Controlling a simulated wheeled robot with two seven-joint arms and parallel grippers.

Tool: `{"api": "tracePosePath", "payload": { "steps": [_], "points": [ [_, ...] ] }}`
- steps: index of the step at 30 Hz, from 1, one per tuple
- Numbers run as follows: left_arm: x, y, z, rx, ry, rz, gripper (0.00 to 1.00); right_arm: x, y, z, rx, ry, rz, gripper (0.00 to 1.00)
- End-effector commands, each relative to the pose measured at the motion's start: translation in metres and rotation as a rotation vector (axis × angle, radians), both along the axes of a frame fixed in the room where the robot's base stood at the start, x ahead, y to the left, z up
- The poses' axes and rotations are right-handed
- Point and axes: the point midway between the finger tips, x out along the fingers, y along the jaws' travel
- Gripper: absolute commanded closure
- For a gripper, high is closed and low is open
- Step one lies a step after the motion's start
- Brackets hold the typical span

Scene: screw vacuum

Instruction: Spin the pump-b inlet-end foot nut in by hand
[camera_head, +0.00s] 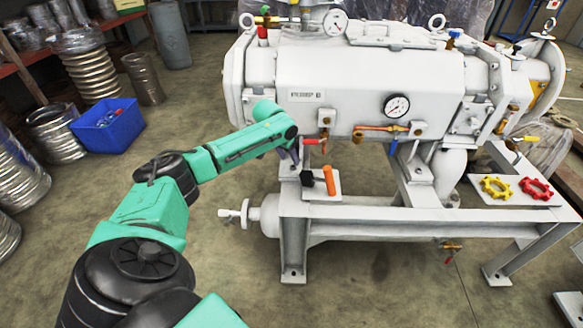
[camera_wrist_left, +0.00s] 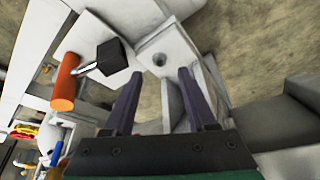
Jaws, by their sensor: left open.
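My left gripper (camera_head: 290,154) is at the pump's lower left end, beside a foot. In the left wrist view my left gripper (camera_wrist_left: 160,73) is open, with two dark fingers apart and nothing between them. Just beyond the fingertips is a light foot plate with a round dark spot (camera_wrist_left: 158,58); I cannot tell whether this is a hole, a stud or a nut. My right gripper is out of view.
A black-headed mallet (camera_wrist_left: 110,57) with an orange handle (camera_head: 329,180) lies on a small plate right beside the gripper. Yellow (camera_head: 496,187) and red handwheels (camera_head: 536,187) lie on the frame's right side. A blue bin (camera_head: 108,127) stands on the floor at left.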

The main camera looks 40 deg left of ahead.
Motion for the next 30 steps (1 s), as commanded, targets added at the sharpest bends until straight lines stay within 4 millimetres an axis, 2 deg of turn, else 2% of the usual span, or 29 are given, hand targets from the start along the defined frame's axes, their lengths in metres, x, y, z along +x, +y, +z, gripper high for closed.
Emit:
{"api": "tracePosePath", "payload": {
  "steps": [1,6,10,16,17,18,20,21,27,30],
  "points": [
    [0.005,0.000,-0.016,-0.003,0.000,0.001,0.43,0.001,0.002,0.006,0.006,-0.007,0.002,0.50],
    [0.016,0.001,-0.039,-0.001,-0.002,0.000,0.43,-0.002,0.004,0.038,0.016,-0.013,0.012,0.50],
    [0.018,0.001,-0.044,0.001,-0.001,-0.001,0.43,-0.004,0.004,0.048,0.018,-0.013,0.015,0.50],
    [0.018,0.001,-0.044,0.002,-0.001,-0.001,0.43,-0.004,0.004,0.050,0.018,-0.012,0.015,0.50],
    [0.018,0.001,-0.044,0.002,-0.001,-0.001,0.47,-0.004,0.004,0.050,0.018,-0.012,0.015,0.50],
    [0.018,0.001,-0.044,0.002,-0.001,-0.001,0.62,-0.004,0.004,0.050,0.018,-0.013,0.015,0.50],
    [0.018,0.001,-0.044,0.002,-0.001,-0.001,0.85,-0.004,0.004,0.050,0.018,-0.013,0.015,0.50],
    [0.018,0.001,-0.044,0.002,-0.001,-0.001,1.00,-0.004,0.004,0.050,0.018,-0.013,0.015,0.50],
    [0.018,0.001,-0.043,0.001,0.000,-0.011,1.00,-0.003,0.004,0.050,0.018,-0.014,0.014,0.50],
    [0.019,0.001,-0.040,0.000,0.000,-0.047,1.00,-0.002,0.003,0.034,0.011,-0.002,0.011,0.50]
  ]
}}
